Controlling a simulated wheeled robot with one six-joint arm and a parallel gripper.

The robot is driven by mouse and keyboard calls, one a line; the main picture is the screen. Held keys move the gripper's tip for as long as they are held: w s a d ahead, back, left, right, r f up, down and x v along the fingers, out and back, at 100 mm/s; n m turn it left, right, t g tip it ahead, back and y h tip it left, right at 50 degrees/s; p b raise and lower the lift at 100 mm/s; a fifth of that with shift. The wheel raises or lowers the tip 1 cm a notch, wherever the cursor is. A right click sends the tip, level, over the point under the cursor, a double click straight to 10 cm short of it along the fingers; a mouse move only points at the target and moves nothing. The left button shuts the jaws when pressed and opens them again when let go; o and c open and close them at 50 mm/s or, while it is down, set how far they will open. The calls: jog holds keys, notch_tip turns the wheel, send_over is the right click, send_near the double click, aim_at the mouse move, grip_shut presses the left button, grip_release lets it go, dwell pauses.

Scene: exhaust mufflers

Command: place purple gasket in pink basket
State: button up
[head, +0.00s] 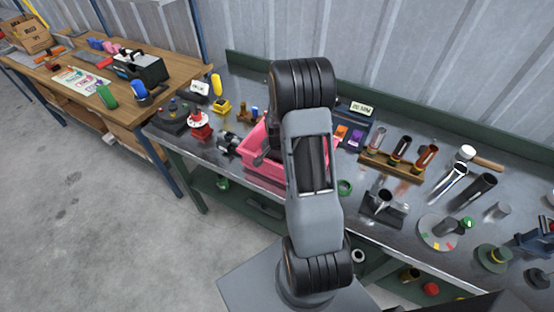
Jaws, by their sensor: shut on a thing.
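The pink basket (285,163) stands on the metal workbench, partly hidden behind my arm. My gripper (262,157) is a dark shape at the basket's left part, mostly covered by my own arm. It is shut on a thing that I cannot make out. I cannot tell whether the gripper is above the basket or inside it. I cannot make out a purple gasket for certain. A small purple patch (356,138) shows beside an orange one in a dark holder right of my arm.
A wooden rack of tubes (392,165) stands right of my arm, with a clamp (383,203) in front. A red-and-white item (200,125) and a yellow-handled tool (218,95) stand left of the basket. A green ring (344,187) lies close to my arm.

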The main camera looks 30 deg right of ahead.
jog(key=shift+f, duration=0.2)
jog(key=o, duration=0.9)
jog(key=shift+r, duration=0.1)
notch_tip(320, 180, up, 12)
jog(key=b, duration=0.1)
jog(key=s+a+r+n+t, duration=0.1)
jog(key=s+a+r+n, duration=0.3)
jog(key=a, duration=0.1)
jog(key=s+a+r+n+t, duration=0.2)
jog(key=s+a+r+n, duration=0.2)
jog(key=s+a, duration=0.1)
jog(key=s+a+r+n+t, duration=0.1)
jog(key=s+a+r+n, duration=0.3)
jog(key=a, duration=0.2)
jog(key=shift+s+a+r+t, duration=0.1)
jog(key=shift+s+r+t, duration=0.1)
jog(key=shift+s+t, duration=0.15)
